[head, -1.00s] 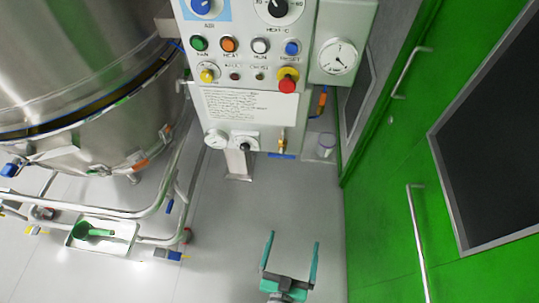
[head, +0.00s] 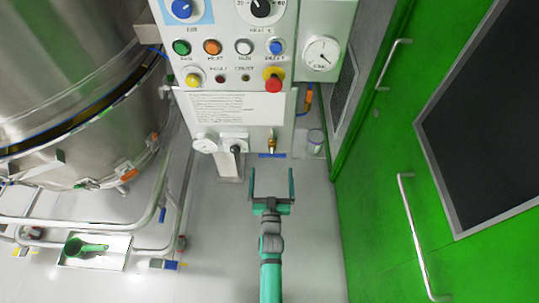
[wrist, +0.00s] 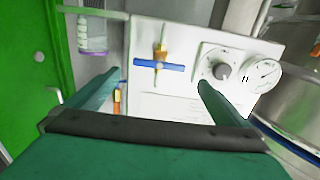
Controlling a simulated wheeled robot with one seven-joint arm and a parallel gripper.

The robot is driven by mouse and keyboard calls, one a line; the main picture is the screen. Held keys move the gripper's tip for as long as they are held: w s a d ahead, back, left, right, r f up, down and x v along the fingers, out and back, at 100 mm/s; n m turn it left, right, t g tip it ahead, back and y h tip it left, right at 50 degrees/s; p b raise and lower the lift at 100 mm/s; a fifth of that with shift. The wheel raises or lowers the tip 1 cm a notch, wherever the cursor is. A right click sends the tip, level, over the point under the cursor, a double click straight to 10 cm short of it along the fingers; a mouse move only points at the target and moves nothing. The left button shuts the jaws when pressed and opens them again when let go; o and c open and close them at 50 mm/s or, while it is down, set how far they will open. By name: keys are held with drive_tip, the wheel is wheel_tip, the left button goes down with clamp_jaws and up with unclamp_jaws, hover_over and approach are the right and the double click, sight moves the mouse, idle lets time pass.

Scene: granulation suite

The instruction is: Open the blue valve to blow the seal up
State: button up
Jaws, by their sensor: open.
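The blue valve (head: 272,155) is a flat blue bar handle on a brass fitting at the bottom right of the control panel. In the wrist view its blue handle (wrist: 159,65) lies crosswise to the brass stem, between my two fingers in the picture and beyond them. My gripper (head: 271,172) has teal fingers, spread open and empty. It is just below the valve in the head view, apart from it as far as I can tell. In the wrist view my gripper (wrist: 150,90) shows a finger on each side.
A black knob (head: 235,149) and a round gauge (head: 205,143) sit left of the valve. A red emergency button (head: 273,84) is above. A steel vessel (head: 70,90) stands left, green doors (head: 385,200) right. A lidded jar (head: 314,141) is right of the panel.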

sight(272, 157)
drive_tip(key=w, duration=0.9)
drive_tip(key=shift+w, duration=0.25)
drive_tip(key=c, duration=0.9)
